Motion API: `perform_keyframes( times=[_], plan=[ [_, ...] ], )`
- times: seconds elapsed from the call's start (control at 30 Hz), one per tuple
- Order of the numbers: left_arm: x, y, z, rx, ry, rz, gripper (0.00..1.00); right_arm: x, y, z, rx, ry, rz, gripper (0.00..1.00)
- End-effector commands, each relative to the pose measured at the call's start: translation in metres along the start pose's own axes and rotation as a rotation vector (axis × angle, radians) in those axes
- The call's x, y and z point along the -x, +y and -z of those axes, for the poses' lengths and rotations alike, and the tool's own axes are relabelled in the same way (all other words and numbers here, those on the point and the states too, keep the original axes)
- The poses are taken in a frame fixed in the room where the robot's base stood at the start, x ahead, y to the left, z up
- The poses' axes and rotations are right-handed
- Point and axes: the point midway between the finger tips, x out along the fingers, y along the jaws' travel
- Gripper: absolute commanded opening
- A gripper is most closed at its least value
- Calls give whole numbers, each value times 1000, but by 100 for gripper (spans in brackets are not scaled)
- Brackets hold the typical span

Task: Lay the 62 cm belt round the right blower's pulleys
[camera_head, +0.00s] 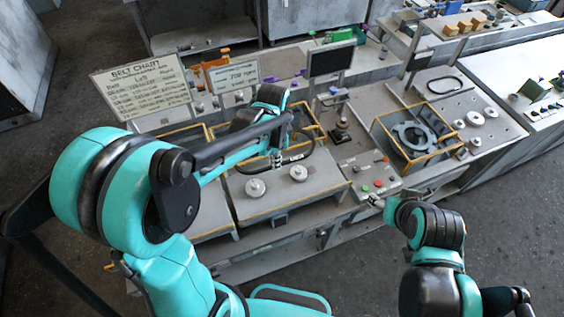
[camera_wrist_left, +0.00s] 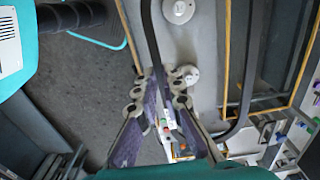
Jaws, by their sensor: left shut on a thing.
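My left gripper (camera_head: 279,156) is shut on a black belt (camera_head: 318,124) and holds it above the middle bench. In the left wrist view the belt (camera_wrist_left: 151,35) runs between the purple-padded fingers (camera_wrist_left: 162,82) and loops round at the right. Two pale round pulleys, one on the left (camera_head: 255,188) and one on the right (camera_head: 298,173), stand on the grey plate below, with no belt visibly round them. They also show in the wrist view as an upper pulley (camera_wrist_left: 178,10) and a lower one (camera_wrist_left: 189,75), partly behind a finger. My right gripper (camera_head: 375,201) is by the button panel; its jaws are too small to read.
The right bench holds a yellow-framed blower opening (camera_head: 414,139), several pale pulleys (camera_head: 475,118) and another black belt (camera_head: 445,84). A belt chart sign (camera_head: 143,86), a speed sign (camera_head: 233,75) and a dark screen (camera_head: 331,60) stand behind. Buttons (camera_head: 378,182) lie near my right gripper.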

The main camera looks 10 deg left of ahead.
Motion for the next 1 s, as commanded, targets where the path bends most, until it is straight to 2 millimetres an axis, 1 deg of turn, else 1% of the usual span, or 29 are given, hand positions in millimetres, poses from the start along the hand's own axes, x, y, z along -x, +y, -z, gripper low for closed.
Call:
perform_keyframes(
  times=[0.13,0.27,1.0],
  plan=[
    [0,-3,-2,4,0,0,0,1,0,0,0,0,0,57],
    [-9,-3,-2,4,0,0,0,-4,0,-3,0,0,0,57],
    [-101,-3,-2,4,0,0,0,-56,0,-40,0,0,0,57]
  ],
)
